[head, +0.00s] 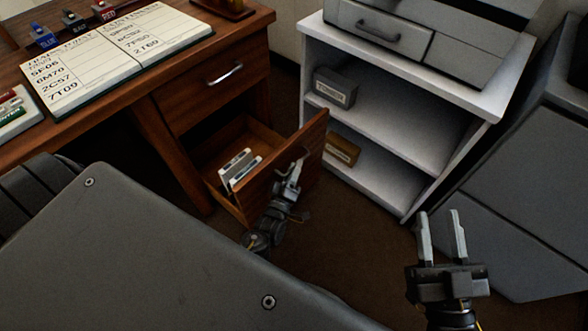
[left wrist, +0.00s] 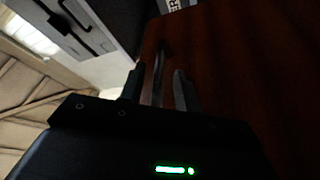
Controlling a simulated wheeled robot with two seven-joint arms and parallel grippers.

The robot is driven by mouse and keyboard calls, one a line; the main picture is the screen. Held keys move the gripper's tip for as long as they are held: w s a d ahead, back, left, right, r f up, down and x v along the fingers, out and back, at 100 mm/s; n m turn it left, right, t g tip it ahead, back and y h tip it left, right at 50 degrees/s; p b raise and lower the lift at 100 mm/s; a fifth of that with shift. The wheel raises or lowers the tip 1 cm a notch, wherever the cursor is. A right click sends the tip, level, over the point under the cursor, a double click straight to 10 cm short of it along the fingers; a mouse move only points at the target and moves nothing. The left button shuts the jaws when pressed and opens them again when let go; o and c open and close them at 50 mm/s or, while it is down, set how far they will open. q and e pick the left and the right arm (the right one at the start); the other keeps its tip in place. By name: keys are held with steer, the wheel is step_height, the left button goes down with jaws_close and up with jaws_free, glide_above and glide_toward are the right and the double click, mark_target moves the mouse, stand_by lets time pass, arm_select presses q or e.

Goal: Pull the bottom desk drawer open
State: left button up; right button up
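The bottom desk drawer (head: 232,203) is pulled out from the wooden desk in the head view, its tilted-looking front panel (head: 312,150) standing well clear of the desk. White and dark-topped items (head: 240,168) lie inside it. My left gripper (head: 291,176) is at the outer face of that panel, at the metal handle (head: 298,160). In the left wrist view the handle (left wrist: 158,72) runs between the two fingers of my left gripper (left wrist: 159,88), with gaps visible beside it. My right gripper (head: 442,235) is open and empty, away from the desk.
The closed upper drawer (head: 215,85) has its own metal handle. A white shelf unit (head: 405,205) with a grey printer-like machine (head: 415,40) stands right of the open drawer, close to its front panel. Brown floor (head: 345,235) lies clear between my grippers.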

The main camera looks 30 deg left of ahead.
arm_select(q)
steer(key=shift+s, duration=0.1)
